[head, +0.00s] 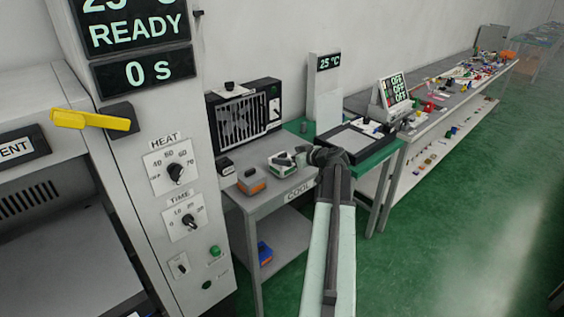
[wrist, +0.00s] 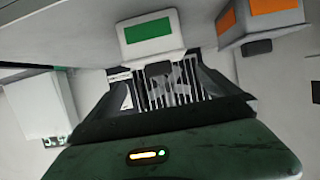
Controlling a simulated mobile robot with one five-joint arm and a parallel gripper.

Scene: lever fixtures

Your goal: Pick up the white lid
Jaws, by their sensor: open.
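A flat white piece with a dark knob, which looks like the white lid (head: 230,91), lies on top of the black fan unit (head: 243,116) in the head view. I cannot make it out surely in the wrist view. My gripper (head: 300,157) is open over the grey COOL table, in front of and lower than the lid, and apart from it. A white box with a green label (head: 284,165) is close by the fingertips. It also shows in the wrist view (wrist: 150,32), beyond the dark open jaws (wrist: 165,97). Whether they touch it is unclear.
An orange-and-grey box (head: 251,181) stands left of the white box on the COOL table (head: 262,205). A tall heater panel (head: 160,150) with a yellow lever (head: 90,120) stands at left. A green table (head: 375,160) stands at right.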

